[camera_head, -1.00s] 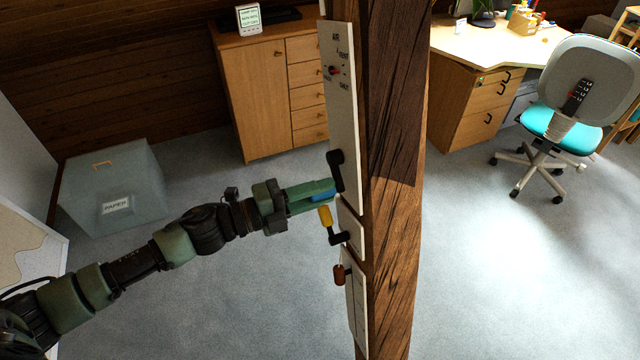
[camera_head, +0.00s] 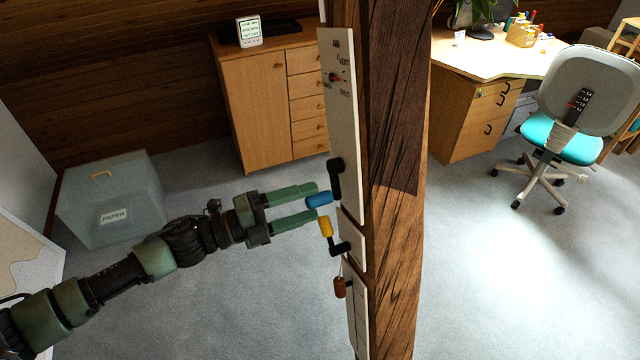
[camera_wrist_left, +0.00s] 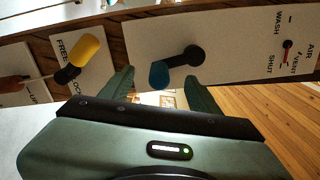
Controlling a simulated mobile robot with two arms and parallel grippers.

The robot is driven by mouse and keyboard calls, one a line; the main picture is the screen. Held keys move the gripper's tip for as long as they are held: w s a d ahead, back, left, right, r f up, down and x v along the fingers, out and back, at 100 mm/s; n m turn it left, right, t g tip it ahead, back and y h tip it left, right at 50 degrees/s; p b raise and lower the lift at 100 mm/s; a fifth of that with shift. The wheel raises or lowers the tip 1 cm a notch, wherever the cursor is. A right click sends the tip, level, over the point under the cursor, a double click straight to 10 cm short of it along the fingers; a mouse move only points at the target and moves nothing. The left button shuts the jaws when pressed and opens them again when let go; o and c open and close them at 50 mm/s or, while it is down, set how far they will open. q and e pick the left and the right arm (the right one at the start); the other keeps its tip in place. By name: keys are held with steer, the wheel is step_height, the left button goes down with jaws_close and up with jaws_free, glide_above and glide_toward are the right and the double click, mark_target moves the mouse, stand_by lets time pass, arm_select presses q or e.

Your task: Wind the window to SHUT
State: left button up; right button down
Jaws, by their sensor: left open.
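A tall white panel (camera_head: 343,125) on the timber post carries a black crank (camera_head: 335,180) with a blue handle (camera_head: 319,199). The handle sticks out to the left; it also shows in the left wrist view (camera_wrist_left: 159,75). Above the crank is a dial with a red pointer (camera_head: 335,78) and the words AIR, VENT, SHUT and WASH; I cannot tell exactly which word it points at. My left gripper (camera_head: 316,201) is open, its fingertips apart on either side of the blue handle's outer end. My right gripper is not in view.
Just below, a yellow-handled crank (camera_head: 325,227) sits close to the lower finger. Lower still is a red-brown handle (camera_head: 340,288). The post (camera_head: 395,230) stands right of the panels.

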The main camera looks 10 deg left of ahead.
arm_select(q)
steer(key=shift+b+v, duration=0.45)
steer(key=shift+v, duration=1.8)
